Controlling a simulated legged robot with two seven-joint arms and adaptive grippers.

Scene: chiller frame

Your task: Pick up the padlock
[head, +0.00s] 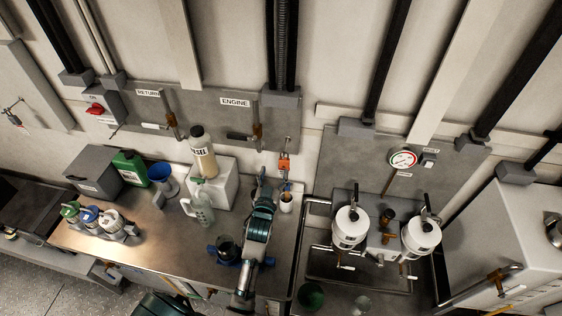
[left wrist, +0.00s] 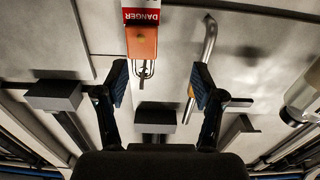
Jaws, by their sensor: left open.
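The orange padlock (head: 284,163) hangs on the back wall under a small hook in the head view. In the left wrist view the padlock (left wrist: 142,42) appears upside down, with its red and white DANGER label at the top edge and its metal shackle below. My left gripper (head: 263,173) is raised in front of the wall, just left of the padlock. In the left wrist view its two blue-padded fingers (left wrist: 161,84) are spread wide and empty. The padlock body lies beyond the fingertips, nearer the left finger. My right gripper is not in view.
A white cup (head: 286,203) with items in it stands below the padlock. A jug (head: 199,207), a bottle (head: 203,152) on a white box, and a green can (head: 131,167) stand left on the metal bench (head: 150,240). White filter canisters (head: 350,228) are right.

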